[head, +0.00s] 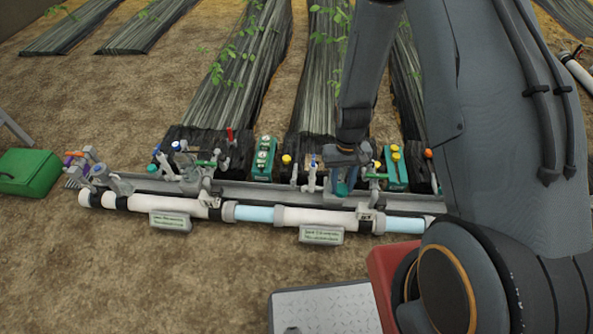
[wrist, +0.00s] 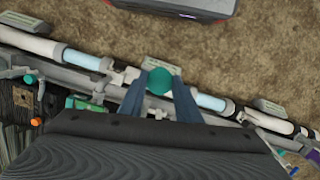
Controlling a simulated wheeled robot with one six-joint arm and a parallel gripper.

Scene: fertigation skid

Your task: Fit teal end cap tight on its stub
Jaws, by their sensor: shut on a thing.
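The teal end cap (wrist: 159,81) is a round piece between the two blue-grey fingers of my gripper (wrist: 162,88) in the wrist view. The gripper is shut on it. In the head view my gripper (head: 343,178) points down at the pipe skid, right of the middle, with a bit of teal showing between the fingers. The cap is above or at the white pipe; I cannot tell whether it touches anything. I cannot make out its stub, which may be hidden under the cap and gripper.
A white pipe (head: 300,217) with clear blue sections runs along the front of a grey rail. Valves and teal blocks (head: 264,158) crowd close to the gripper. Label plates (head: 321,235) stand in front. A green case (head: 28,171) lies far left.

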